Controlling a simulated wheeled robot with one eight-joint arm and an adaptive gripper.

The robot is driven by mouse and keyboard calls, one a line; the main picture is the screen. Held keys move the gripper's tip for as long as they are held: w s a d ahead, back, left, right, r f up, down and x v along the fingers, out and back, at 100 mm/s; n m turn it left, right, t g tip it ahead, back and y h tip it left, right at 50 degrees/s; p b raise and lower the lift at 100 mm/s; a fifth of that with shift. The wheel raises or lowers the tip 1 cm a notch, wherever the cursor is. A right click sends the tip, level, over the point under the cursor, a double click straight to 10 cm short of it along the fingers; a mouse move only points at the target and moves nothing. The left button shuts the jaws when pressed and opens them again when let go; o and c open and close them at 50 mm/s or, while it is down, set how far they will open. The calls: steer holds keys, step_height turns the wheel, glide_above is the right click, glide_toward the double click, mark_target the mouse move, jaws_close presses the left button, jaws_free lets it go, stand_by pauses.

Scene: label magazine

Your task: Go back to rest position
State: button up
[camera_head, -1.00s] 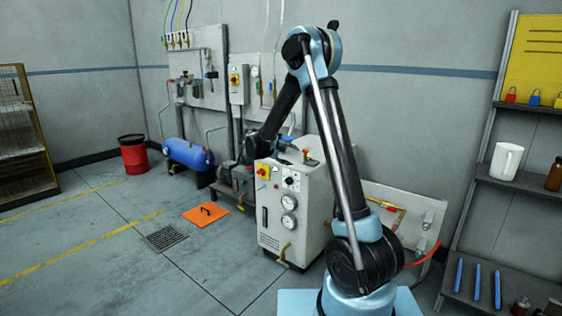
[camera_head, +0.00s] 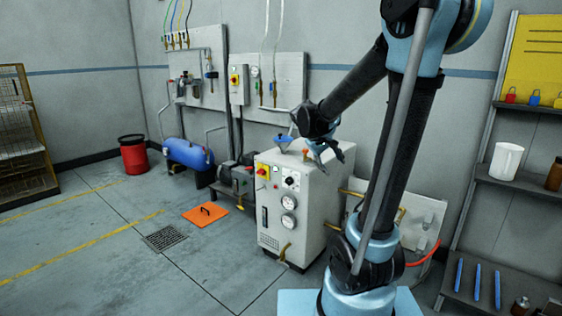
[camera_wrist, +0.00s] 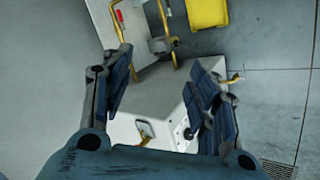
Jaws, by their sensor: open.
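My gripper (camera_head: 335,158) is open and empty in the head view. It hangs just above the right part of the top of a white machine cabinet (camera_head: 275,205); I cannot tell the exact gap.
A blue-handled valve (camera_head: 283,140) is left of my gripper. A low white panel with yellow pipes (camera_head: 415,222) leans behind my arm. A shelf (camera_head: 525,185) with padlocks and a white container (camera_head: 506,161) stands right. An orange plate (camera_head: 206,214) lies on open floor at left.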

steer(key=s+f+m+g+y, duration=0.1)
steer(key=s+f, duration=0.4)
steer(key=s, duration=0.9)
steer(key=s+f+m+y, duration=0.2)
steer(key=s+f+y, duration=0.2)
steer(key=s, duration=1)
steer(key=shift+s+a+f+m+g+y, duration=0.2)
steer(key=shift+f+m+g+y, duration=0.2)
steer(key=shift+f, duration=0.4)
steer(key=shift+w+f, duration=0.2)
steer(key=shift+w, duration=0.25)
